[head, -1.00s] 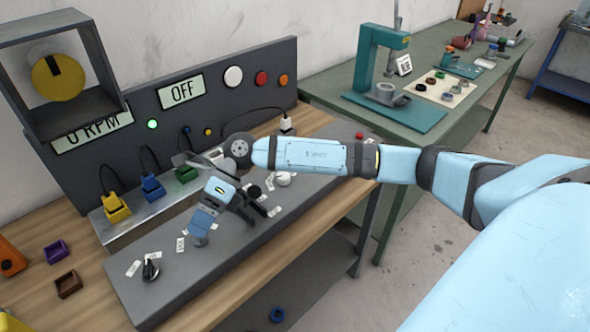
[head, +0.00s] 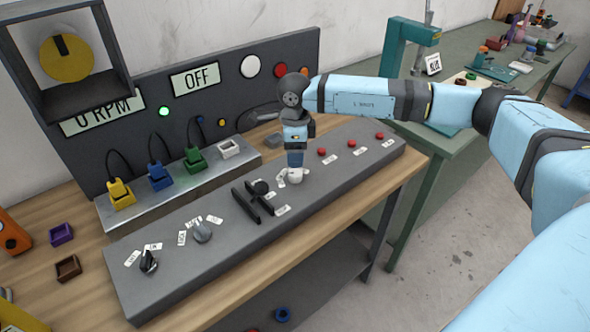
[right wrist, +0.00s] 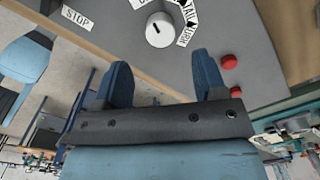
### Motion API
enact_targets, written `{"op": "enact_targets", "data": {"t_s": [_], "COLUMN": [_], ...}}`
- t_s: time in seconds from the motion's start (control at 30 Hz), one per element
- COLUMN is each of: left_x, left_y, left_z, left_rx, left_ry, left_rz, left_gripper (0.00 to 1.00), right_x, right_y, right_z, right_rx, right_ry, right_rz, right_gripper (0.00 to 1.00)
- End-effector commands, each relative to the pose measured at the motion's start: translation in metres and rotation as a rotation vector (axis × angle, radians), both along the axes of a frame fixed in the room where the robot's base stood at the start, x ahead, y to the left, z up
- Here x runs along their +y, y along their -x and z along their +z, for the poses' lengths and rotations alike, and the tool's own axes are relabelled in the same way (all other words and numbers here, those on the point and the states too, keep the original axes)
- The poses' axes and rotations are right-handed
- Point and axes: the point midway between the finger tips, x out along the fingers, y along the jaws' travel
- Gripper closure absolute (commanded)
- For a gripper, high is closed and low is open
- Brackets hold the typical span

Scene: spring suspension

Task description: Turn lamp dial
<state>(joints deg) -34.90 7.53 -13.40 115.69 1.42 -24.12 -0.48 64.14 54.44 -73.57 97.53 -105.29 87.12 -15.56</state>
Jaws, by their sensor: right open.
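A white round dial (head: 295,175) with printed labels around it sits on the grey sloped console (head: 345,170); the head view does not let me read which dial is the lamp dial. The white dial (right wrist: 159,30) shows a dark pointer mark in the right wrist view. My right gripper (head: 295,163) is just above this dial, pointing down. In the right wrist view its two blue fingers (right wrist: 162,68) are apart, with nothing between them. My left gripper is not in view.
A black slotted lever control (head: 254,200) is left of the white dial, and red buttons (head: 322,152) are to its right. Coloured plugs (head: 157,176) stand on a metal strip behind. The back panel's display (head: 194,79) reads OFF.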

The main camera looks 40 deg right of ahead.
Motion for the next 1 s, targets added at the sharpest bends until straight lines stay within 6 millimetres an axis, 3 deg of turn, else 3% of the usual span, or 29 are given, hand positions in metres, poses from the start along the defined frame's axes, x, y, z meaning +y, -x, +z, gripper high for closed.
{"op": "enact_targets", "data": {"t_s": [0.1, 0.33, 0.77, 1.0], "left_x": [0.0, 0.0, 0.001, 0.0], "left_y": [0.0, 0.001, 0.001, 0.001], "left_z": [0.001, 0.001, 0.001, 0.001], "left_rx": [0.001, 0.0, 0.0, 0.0], "left_ry": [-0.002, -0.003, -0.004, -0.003], "left_rz": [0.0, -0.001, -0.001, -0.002], "left_gripper": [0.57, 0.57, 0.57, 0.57], "right_x": [0.0, 0.0, 0.0, 0.0], "right_y": [0.001, 0.0, 0.0, 0.0], "right_z": [-0.025, -0.059, -0.07, -0.07], "right_rx": [0.003, 0.001, -0.001, 0.0], "right_ry": [0.001, -0.001, -0.001, -0.001], "right_rz": [0.0, 0.001, 0.001, 0.001], "right_gripper": [0.35, 0.35, 0.35, 0.85]}}
